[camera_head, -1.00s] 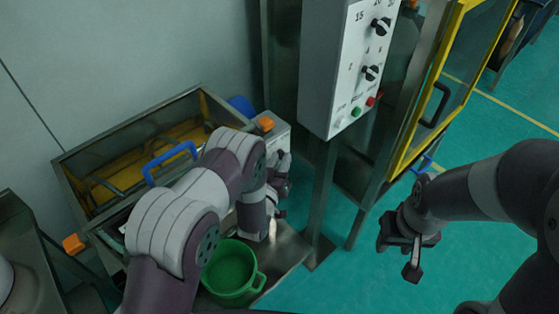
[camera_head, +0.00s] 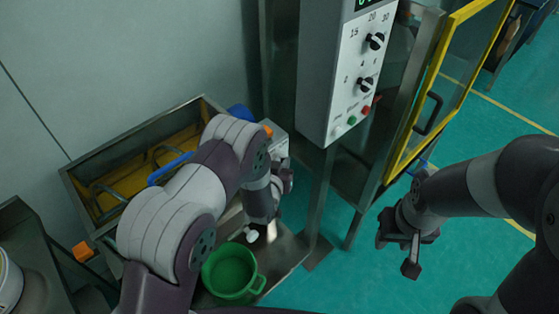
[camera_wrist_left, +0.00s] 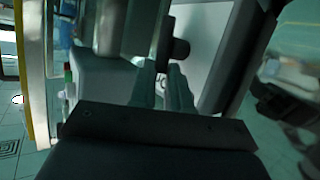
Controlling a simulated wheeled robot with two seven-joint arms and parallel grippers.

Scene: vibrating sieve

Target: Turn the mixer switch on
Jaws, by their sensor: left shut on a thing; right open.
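My left gripper (camera_head: 284,178) is at the small light grey box (camera_head: 279,142) on the right end of the metal trough, largely hidden behind its own wrist. In the left wrist view its fingers (camera_wrist_left: 164,86) are close together at a dark knob (camera_wrist_left: 179,51) on a pale panel (camera_wrist_left: 208,40). They appear shut on this knob, though the contact is partly hidden. The knob is hidden in the head view. My right gripper (camera_head: 407,252) is open and empty above the teal floor, well away from the box.
A tall grey control box (camera_head: 337,110) with dials and coloured buttons stands right of the left gripper. The metal trough (camera_head: 128,140) has a yellow inside. A green pot (camera_head: 231,270) sits on a metal shelf below. A yellow-framed door (camera_head: 440,60) stands at right.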

